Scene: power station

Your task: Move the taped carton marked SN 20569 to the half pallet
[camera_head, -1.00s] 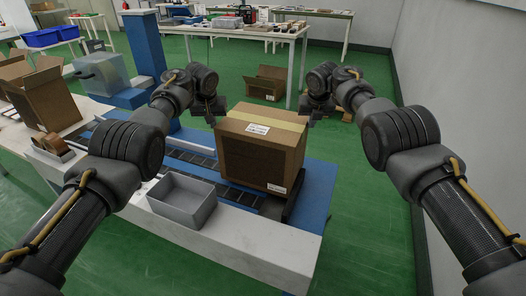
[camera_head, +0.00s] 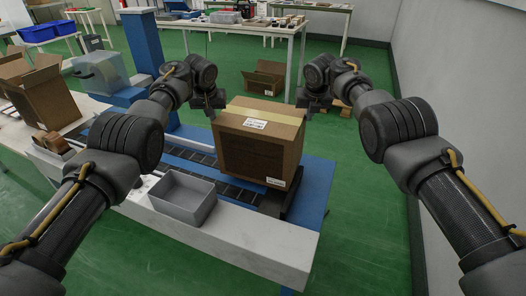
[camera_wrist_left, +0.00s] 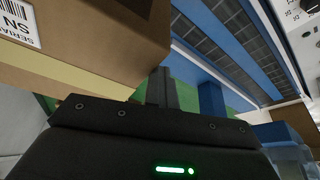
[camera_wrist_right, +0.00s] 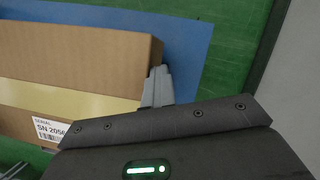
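The taped brown carton (camera_head: 250,160) sits at the right end of the conveyor, with yellowish tape on top and a white label. I cannot tell whether either touches. A wooden pallet (camera_head: 341,104) shows partly behind my right gripper.
A grey tray (camera_head: 183,197) lies on the bench left of the carton. An open carton (camera_head: 35,92) stands at the left, another (camera_head: 264,78) on the floor behind. A blue pillar (camera_head: 143,45) stands behind the conveyor. Green floor is free to the right, up to the wall.

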